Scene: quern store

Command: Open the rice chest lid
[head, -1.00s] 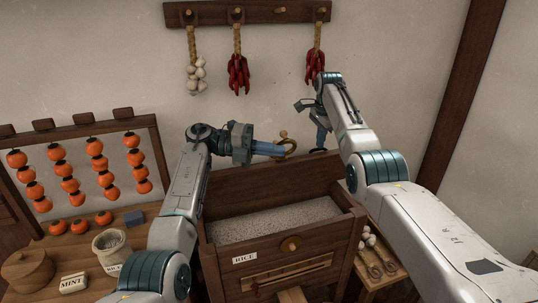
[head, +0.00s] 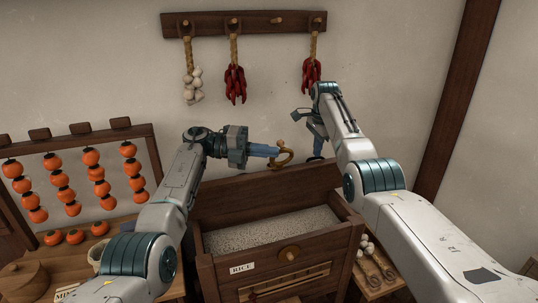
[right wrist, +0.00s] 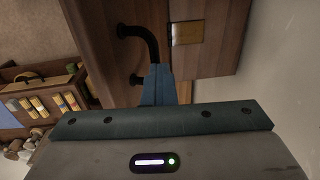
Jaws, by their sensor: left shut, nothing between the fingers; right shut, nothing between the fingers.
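The rice chest (head: 330,245) stands open in the head view, with pale grain (head: 270,230) showing inside and a RICE label on its front. Its wooden lid (head: 270,195) stands raised at the back of the box. My left gripper (head: 272,151) is shut and empty, its blue fingertips beside a brass curl (head: 284,160) above the lid's top edge; I cannot tell if they touch. My right gripper (head: 318,147) is shut and empty by the lid's top right. In the right wrist view its blue fingers (right wrist: 157,84) are beside a black curved handle (right wrist: 145,38) on wood.
A rack of persimmons (head: 95,180) and a lidded wooden tub (head: 22,280) are at the left. A low stand (head: 375,275) with garlic is at the right. A peg rail (head: 245,22) hangs on the wall above, with chillies and garlic. The wall behind the lid is close.

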